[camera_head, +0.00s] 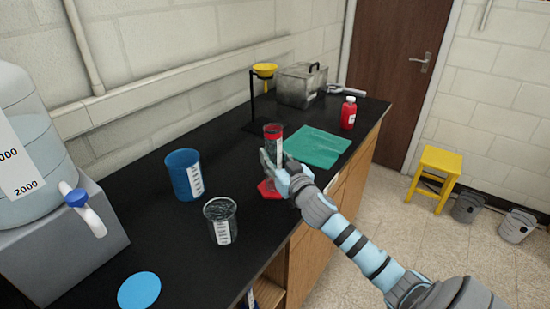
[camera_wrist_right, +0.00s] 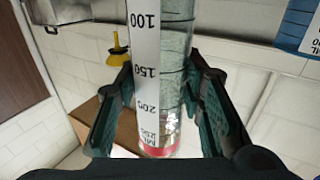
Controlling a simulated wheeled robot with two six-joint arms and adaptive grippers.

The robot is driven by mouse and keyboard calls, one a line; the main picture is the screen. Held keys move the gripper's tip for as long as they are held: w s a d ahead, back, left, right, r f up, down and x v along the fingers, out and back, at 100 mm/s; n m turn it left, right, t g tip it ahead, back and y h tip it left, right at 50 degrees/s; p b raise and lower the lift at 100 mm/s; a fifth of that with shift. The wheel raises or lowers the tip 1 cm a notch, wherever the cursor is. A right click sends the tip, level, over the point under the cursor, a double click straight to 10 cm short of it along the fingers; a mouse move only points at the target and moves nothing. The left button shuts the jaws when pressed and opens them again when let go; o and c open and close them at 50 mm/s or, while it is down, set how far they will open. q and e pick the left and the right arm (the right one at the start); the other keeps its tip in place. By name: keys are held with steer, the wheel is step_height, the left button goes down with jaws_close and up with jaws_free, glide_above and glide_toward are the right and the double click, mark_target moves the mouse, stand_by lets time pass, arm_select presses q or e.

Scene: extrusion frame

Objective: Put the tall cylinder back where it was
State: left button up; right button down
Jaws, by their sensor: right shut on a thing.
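The tall cylinder (camera_head: 274,143) is clear, with a red band at its top and a white measuring scale that shows in the right wrist view (camera_wrist_right: 147,70). My right gripper (camera_head: 272,161) is shut around its upper part, and the cylinder looks close to upright. In the right wrist view, the two dark fingers (camera_wrist_right: 160,105) are on either side of the clear wall. A red hexagonal piece (camera_head: 268,189) shows below the gripper and looks like the cylinder's base. I cannot tell whether it touches the counter. My left gripper is out of view.
On the black counter (camera_head: 160,225) stand a blue beaker (camera_head: 183,174) and a clear beaker (camera_head: 221,222). A green mat (camera_head: 318,145), red bottle (camera_head: 348,113), funnel stand (camera_head: 263,85) and metal box (camera_head: 301,84) lie beyond. A blue disc (camera_head: 139,290) and water tank (camera_head: 30,150) are nearer.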

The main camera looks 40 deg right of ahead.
steer(key=c, duration=1.1)
jaws_free()
steer(key=shift+s+r, duration=0.1)
steer(key=shift+r, duration=0.05)
steer(key=v, duration=0.2)
steer(key=b+v, duration=0.1)
steer(key=v, duration=0.2)
steer(key=shift+f, duration=0.25)
glide_toward(277, 161)
steer(key=shift+s+r, duration=0.15)
steer(key=shift+s, duration=0.1)
steer(key=shift+w, duration=0.1)
